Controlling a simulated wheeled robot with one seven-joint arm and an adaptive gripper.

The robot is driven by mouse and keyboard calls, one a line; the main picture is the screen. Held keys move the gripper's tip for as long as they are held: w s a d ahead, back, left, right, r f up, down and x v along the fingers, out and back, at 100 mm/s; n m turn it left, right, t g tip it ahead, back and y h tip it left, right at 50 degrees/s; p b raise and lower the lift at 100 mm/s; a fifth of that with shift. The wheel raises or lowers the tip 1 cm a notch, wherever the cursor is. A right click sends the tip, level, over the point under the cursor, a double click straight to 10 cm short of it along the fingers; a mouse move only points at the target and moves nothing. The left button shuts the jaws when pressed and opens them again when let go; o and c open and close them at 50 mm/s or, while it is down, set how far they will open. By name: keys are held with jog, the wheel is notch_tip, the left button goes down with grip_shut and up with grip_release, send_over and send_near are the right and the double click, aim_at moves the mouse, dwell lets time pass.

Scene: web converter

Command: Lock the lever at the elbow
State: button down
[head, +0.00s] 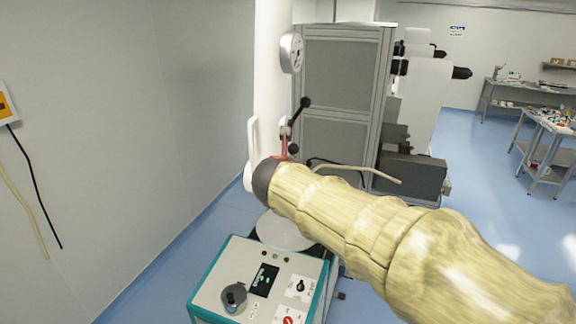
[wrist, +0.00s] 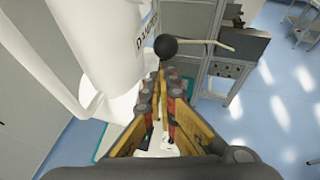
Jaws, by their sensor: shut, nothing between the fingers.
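A dark lever with a black ball knob (head: 305,102) stands tilted up beside the white machine column in the head view. A second black ball (head: 293,148) sits lower, close to the red fingers of my gripper. In the wrist view one black ball knob (wrist: 168,47) is just beyond the fingertips; I cannot tell which of the two it is. My gripper (wrist: 160,82) is shut, with nothing held between its fingers. It points towards the knob; whether they touch is unclear. My sleeved arm and dark wrist hide much of the elbow.
A round gauge (head: 292,53) is on the white column. A teal-edged control box (head: 262,283) with knobs stands below my wrist. Open blue floor lies to the right.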

aim_at(293, 154)
jog(key=shift+w+r, duration=0.15)
jog(key=shift+w+d+r+p, duration=0.2)
jog(key=shift+w+d+p, duration=0.15)
jog(key=shift+w, duration=0.3)
jog(key=shift+w+d+r+p, duration=0.2)
jog(key=shift+w+p, duration=0.1)
jog(key=shift+w, duration=0.35)
jog(key=shift+w+d+f, duration=0.25)
jog(key=shift+w+f, duration=0.1)
jog(key=shift+w, duration=0.25)
jog(key=shift+w+d+f, duration=0.2)
jog(key=shift+w+f, duration=0.1)
jog(key=shift+w, duration=0.25)
jog(key=shift+s+f, duration=0.1)
jog(key=shift+f, duration=0.1)
jog(key=shift+s+a+f+b, duration=0.3)
jog(key=shift+s+b, duration=0.15)
jog(key=shift+s, duration=0.1)
jog(key=shift+r, duration=0.1)
